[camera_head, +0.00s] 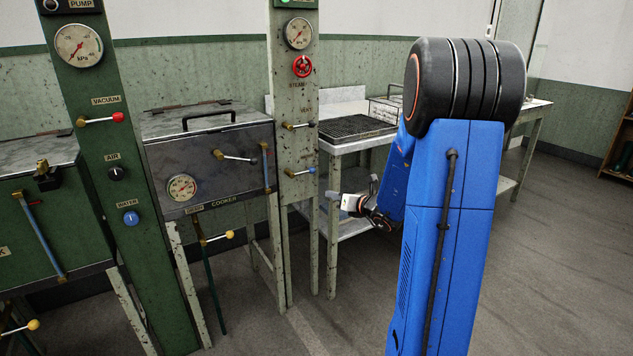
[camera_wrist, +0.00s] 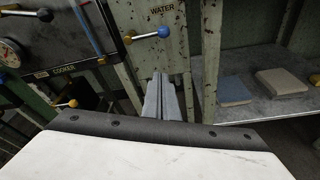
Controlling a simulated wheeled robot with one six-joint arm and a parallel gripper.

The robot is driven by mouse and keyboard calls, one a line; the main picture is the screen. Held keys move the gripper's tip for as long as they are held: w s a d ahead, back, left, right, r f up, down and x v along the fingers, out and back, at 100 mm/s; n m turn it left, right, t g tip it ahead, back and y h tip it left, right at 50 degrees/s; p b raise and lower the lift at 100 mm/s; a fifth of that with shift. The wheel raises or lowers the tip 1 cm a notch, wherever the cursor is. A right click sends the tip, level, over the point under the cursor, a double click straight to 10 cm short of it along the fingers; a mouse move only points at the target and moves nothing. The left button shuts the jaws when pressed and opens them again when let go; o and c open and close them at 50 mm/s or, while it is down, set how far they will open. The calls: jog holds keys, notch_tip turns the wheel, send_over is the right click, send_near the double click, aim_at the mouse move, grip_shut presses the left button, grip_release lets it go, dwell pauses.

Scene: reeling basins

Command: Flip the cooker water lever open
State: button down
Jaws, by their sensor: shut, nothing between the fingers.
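My gripper (camera_head: 336,197) is right of and a little below the lever in the head view. In the wrist view my gripper (camera_wrist: 160,76) is shut and empty, its fingertips below the lever and apart from it.
Another lever (camera_head: 299,126) with a blackish knob sits higher on the post, below a red steam wheel (camera_head: 302,66). A yellow-knobbed drain lever (camera_head: 217,238) is under the cooker. A metal table (camera_head: 350,104) stands right of the post. Open floor (camera_head: 560,270) lies to the right.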

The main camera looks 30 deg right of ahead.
jog(key=shift+w, duration=0.1)
jog(key=w+r, duration=0.1)
jog(key=w, duration=1)
jog(key=shift+w, duration=0.2)
jog(key=shift+d+r, duration=0.1)
